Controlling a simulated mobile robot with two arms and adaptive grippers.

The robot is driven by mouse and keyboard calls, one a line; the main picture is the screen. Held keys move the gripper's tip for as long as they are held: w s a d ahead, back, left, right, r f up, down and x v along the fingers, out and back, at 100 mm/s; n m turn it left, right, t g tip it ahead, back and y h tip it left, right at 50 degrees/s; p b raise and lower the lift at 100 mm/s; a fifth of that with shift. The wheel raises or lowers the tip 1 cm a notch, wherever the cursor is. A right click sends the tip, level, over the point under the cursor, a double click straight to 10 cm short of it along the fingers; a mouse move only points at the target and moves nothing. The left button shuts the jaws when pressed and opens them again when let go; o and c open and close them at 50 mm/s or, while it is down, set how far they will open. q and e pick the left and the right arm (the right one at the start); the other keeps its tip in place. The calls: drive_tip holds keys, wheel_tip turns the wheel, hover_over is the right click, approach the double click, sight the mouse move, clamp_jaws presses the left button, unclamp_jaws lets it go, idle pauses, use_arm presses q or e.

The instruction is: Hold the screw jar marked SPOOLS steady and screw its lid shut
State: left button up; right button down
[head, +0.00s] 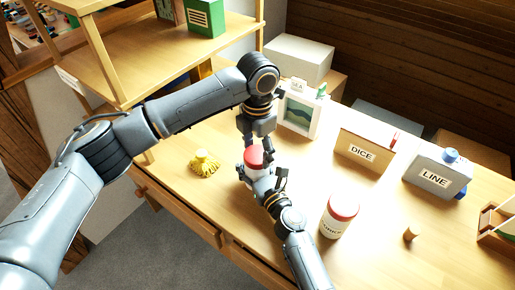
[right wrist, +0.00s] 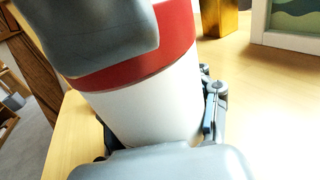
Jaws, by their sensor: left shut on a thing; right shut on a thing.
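A white jar (right wrist: 150,108) with a red lid (head: 253,155) stands on the table in the middle of the head view. Its label is hidden, so I cannot read its name. My left gripper (head: 255,146) comes down from above and is shut on the red lid. My right gripper (head: 262,178) is shut around the white body from the front. In the right wrist view the lid (right wrist: 176,38) sits on top of the jar, partly covered by a grey gripper part. I cannot tell how tightly the lid sits.
A second white jar (head: 337,222) with a red lid stands to the right, its label partly turned away. A yellow tasselled object (head: 204,165) lies to the left. A DICE box (head: 365,151), a LINE container (head: 435,175), a picture frame (head: 300,112) and a small cork-like piece (head: 411,234) stand around.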

use_arm(q)
drive_tip(key=o, duration=0.9)
drive_tip(key=shift+r, duration=2.3)
drive_tip(key=shift+c, duration=0.3)
